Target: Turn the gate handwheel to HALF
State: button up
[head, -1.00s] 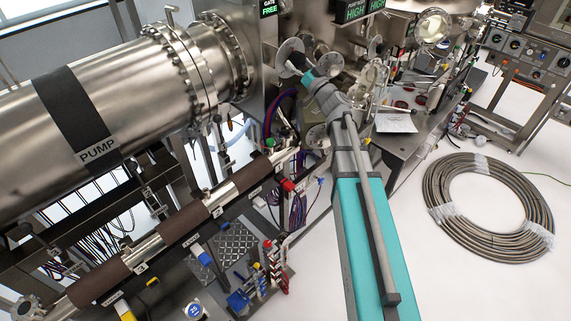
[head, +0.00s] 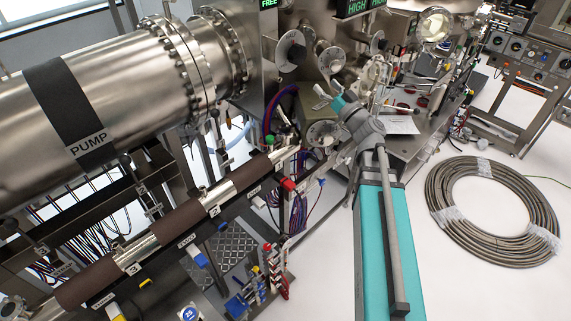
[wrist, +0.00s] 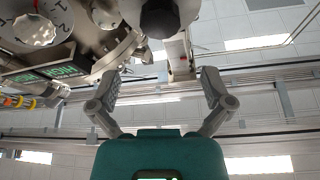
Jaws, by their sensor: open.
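A round metal disc with a dark hub (head: 290,50) stands out from the chamber wall below the green FREE sign (head: 269,4) in the head view. It looks like the gate handwheel, but no HALF mark on it can be read. My gripper (head: 322,96) is below and to the right of this disc, apart from it. In the wrist view my gripper (wrist: 162,86) has its two fingers spread wide with nothing between them. A dark round knob (wrist: 160,18) is at the top centre, beyond the fingertips. A numbered metal dial (wrist: 36,30) is at upper left.
More flanges and a round port (head: 326,134) surround my gripper. The PUMP cylinder (head: 90,110) fills the left. A bench with a white sheet (head: 400,124) is at right. A hose coil (head: 490,212) lies on the floor, with clear floor around it.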

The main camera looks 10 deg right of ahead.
jog(key=s+a+f+g+b, duration=0.2)
jog(key=a+f+g, duration=0.2)
jog(key=f, duration=0.3)
jog(key=s+a+f+n+g+b, duration=0.1)
jog(key=s+a+f+g+b, duration=0.1)
jog(key=f, duration=0.5)
jog(key=s+a+f+n+g+b, duration=0.1)
jog(key=s+a+f+g+b, duration=0.1)
jog(key=a+f+g, duration=0.4)
jog(key=shift+s+a+f+h, duration=0.3)
jog(key=shift+s+f, duration=0.3)
jog(key=shift+s, duration=0.05)
jog(key=s+d+f+m+g+h+b, duration=0.3)
jog(key=s+f+h, duration=0.2)
jog(key=f, duration=0.4)
jog(key=s+d+f+m+g+h+b, duration=0.2)
jog(key=s+f+h, duration=0.4)
jog(key=f, duration=0.3)
jog(key=shift+d+f+m+g+b, duration=0.2)
jog(key=shift+d+m+g+b, duration=0.25)
jog(key=shift+g+b, duration=0.7)
